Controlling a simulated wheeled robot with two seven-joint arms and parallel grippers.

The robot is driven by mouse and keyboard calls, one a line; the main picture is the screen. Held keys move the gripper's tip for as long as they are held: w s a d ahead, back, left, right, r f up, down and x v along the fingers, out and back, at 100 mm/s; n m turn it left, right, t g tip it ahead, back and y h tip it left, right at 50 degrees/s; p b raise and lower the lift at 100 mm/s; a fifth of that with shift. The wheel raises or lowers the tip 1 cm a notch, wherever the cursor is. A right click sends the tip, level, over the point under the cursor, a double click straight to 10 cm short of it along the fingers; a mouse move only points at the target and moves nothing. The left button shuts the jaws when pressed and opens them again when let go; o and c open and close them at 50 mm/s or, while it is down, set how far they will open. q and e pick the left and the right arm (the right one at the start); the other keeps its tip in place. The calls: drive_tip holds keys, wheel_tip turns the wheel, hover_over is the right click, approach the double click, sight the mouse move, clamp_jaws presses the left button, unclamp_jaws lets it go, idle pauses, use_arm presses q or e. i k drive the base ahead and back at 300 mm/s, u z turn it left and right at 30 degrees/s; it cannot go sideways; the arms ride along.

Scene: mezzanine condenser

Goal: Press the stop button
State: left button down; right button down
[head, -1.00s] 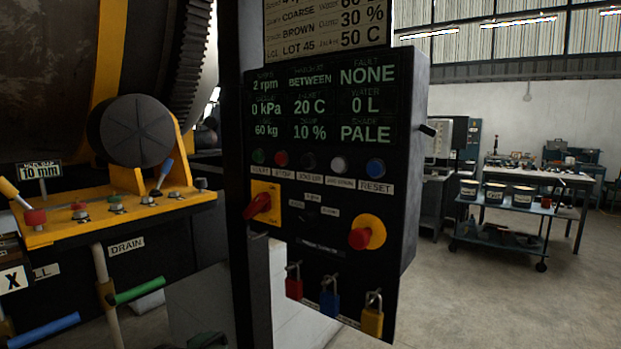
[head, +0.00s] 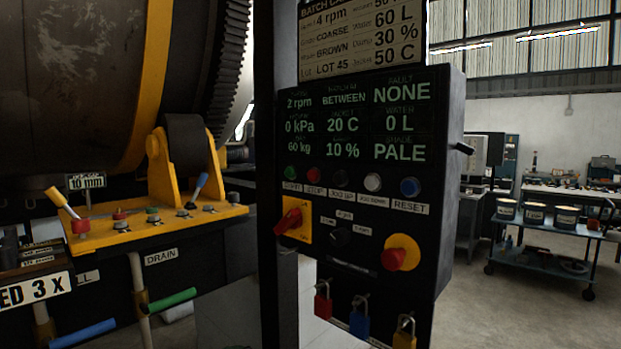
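The black control panel (head: 440,215) stands upright on a dark post in the middle of the head view. The red stop button (head: 313,175) is in its button row, second from the left, above a label that reads STOP. A green button (head: 291,172) is to its left, and a dark button (head: 340,180), a white one (head: 373,182) and a blue one (head: 410,187) marked RESET are to its right. The display (head: 352,122) above reads 2 rpm, 0 kPa, 20 C and FAULT NONE. Neither of my grippers is in view.
A red rotary handle (head: 288,221) on a yellow plate and a red mushroom button (head: 394,259) on yellow sit below the row. Padlocks (head: 359,322) hang underneath. A large drum (head: 70,90) and yellow valve shelf (head: 150,232) are left. Open floor (head: 510,320) lies right.

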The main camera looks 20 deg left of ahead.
sight(312, 175)
drive_tip(key=u, duration=0.55)
drive_tip(key=k, duration=1.35)
drive_tip(key=u, duration=0.15)
drive_tip(key=i, duration=0.4)
drive_tip(key=z, duration=0.75)
drive_tip(key=i, duration=1.3)
drive_tip(key=u, duration=0.55)
